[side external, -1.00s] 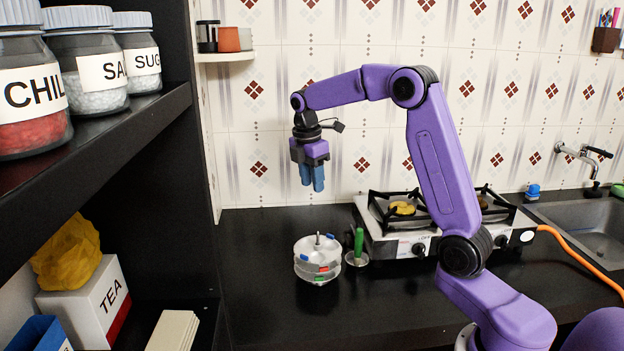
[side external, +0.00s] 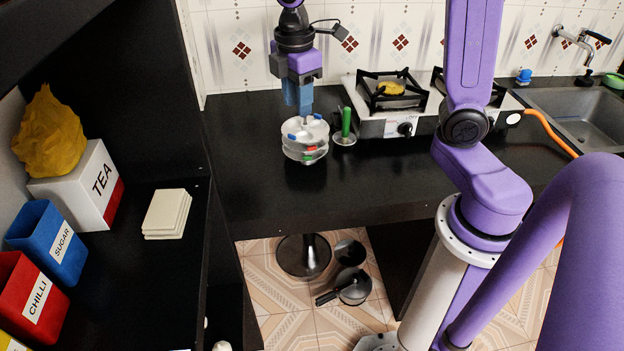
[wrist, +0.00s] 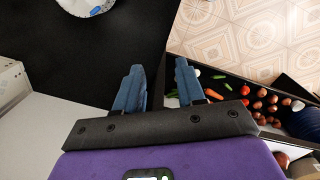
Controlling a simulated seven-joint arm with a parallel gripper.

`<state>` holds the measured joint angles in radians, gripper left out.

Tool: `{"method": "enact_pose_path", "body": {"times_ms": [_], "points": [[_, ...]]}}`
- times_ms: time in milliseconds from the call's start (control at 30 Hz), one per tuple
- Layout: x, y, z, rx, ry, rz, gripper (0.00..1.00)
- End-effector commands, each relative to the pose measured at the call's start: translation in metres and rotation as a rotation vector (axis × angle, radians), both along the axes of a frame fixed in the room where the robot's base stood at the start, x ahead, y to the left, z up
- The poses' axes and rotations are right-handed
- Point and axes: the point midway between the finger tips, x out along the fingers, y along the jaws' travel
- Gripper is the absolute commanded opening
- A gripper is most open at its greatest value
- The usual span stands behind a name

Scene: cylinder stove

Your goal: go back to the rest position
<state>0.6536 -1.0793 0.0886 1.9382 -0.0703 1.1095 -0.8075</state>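My gripper (side external: 298,103) hangs pointing down over the black counter in the side external view. In the wrist view its two blue fingers (wrist: 158,88) stand apart with nothing between them. In the side external view the fingertips appear just above a round tiered container (side external: 305,140) with coloured pieces; the exact gap is hard to tell. Part of a round, pale object (wrist: 85,5), likely this container, shows at the top edge of the wrist view. My arm rises from the gripper out of the top of the picture.
A green-handled item (side external: 345,125) stands beside the container. A two-burner stove (side external: 400,122) is to its right, then a sink (side external: 580,112). A shelf (side external: 150,275) with boxes stands at left. The front of the counter (side external: 260,190) is clear.

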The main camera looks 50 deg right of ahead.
Motion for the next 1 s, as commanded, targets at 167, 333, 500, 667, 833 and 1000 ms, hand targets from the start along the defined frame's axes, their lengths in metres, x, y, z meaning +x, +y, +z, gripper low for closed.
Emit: {"method": "enact_pose_path", "body": {"times_ms": [167, 333, 500, 667, 833, 1000], "points": [[-0.062, 0.026, -0.007, 0.027, -0.006, -0.033, 0.39], [-0.121, 0.035, -0.017, 0.05, -0.003, -0.071, 0.39], [-0.175, 0.033, -0.029, 0.07, 0.004, -0.113, 0.39], [-0.21, 0.025, -0.039, 0.081, 0.012, -0.145, 0.39], [-0.226, 0.02, -0.044, 0.085, 0.016, -0.163, 0.39], [-0.227, 0.019, -0.044, 0.086, 0.017, -0.165, 0.39]]}}
